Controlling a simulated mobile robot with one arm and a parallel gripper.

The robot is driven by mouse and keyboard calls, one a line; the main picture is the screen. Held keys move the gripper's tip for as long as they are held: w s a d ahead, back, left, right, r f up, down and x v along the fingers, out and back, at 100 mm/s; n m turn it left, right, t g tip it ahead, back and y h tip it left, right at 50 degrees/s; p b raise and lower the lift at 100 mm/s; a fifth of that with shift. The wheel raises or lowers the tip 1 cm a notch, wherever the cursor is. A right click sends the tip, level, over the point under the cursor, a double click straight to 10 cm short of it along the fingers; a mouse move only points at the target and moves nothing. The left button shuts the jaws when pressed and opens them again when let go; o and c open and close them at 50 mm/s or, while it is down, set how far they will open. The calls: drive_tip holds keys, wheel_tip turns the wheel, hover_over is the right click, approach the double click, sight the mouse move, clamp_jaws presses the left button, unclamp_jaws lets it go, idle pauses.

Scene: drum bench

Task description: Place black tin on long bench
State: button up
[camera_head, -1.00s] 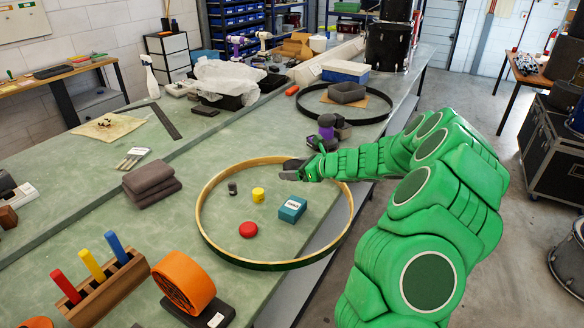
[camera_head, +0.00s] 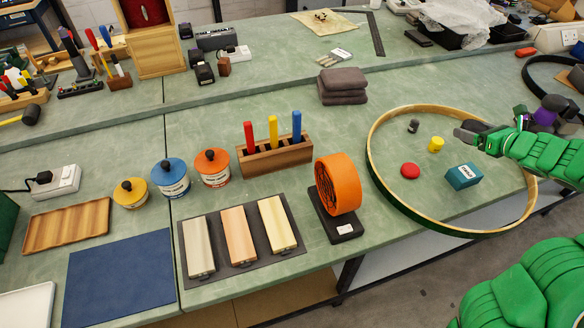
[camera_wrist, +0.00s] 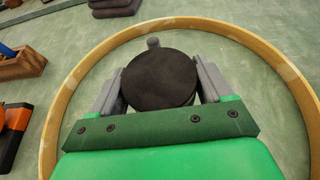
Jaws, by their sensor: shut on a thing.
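The black tin (camera_wrist: 160,78) shows in the wrist view as a dark round top between the two grey fingers of my gripper (camera_wrist: 158,85). The fingers are shut on its sides. In the head view my gripper (camera_head: 470,134) is above the wooden hoop on the right, and I cannot clearly tell the tin from the dark fingers there. The long bench (camera_head: 395,80) is the green-topped surface running across the head view. The gap between the tin and the bench top is hard to judge.
The wooden hoop (camera_head: 374,166) lies on the bench around a red disc (camera_head: 410,170), a yellow cylinder (camera_head: 436,144), a teal box (camera_head: 463,176) and a small grey piece (camera_head: 413,126). Bare bench lies behind the hoop.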

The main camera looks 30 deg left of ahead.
drive_tip(key=w+a+f+n+g+y, duration=0.1)
drive_tip(key=w+a+n+g, duration=0.25)
drive_tip(key=a, duration=1.25)
drive_tip(key=n+g+y, duration=0.2)
drive_tip(key=n+g, duration=0.5)
hover_over(264, 124)
drive_tip(key=f, duration=0.2)
drive_tip(key=shift+g, duration=0.25)
drive_tip(key=shift+a+f, duration=0.1)
drive_tip(key=shift+f, duration=4.35)
drive_tip(key=shift+f, duration=0.1)
drive_tip(key=o, duration=1.1)
drive_tip(key=shift+c, duration=0.2)
